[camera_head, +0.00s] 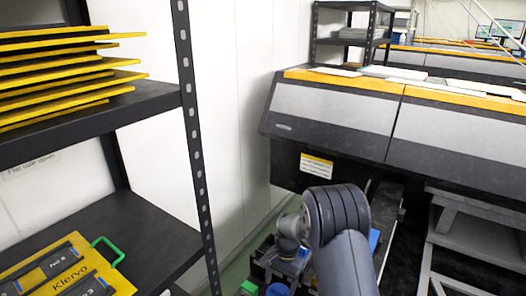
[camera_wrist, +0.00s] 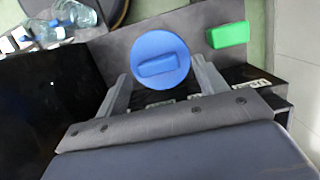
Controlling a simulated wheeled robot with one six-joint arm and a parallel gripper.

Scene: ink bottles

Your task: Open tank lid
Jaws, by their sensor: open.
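A round blue tank lid (camera_wrist: 160,49) with a raised bar grip (camera_wrist: 157,64) shows in the wrist view. It sits on a dark grey surface. My gripper (camera_wrist: 161,72) is open, with one finger on each side of the lid's lower half and nothing held. I cannot tell whether the fingers touch the lid. A blue round part, apparently the same lid (camera_head: 277,290), shows at the bottom edge of the head view. My gripper's fingers cannot be made out there.
A green block (camera_wrist: 228,35) stands right of the lid. Clear bottles (camera_wrist: 75,15) lie at the upper left of the wrist view. In the head view, a shelf rack (camera_head: 190,120) stands on the left and a large grey printer (camera_head: 335,115) with a yellow edge stands behind my arm.

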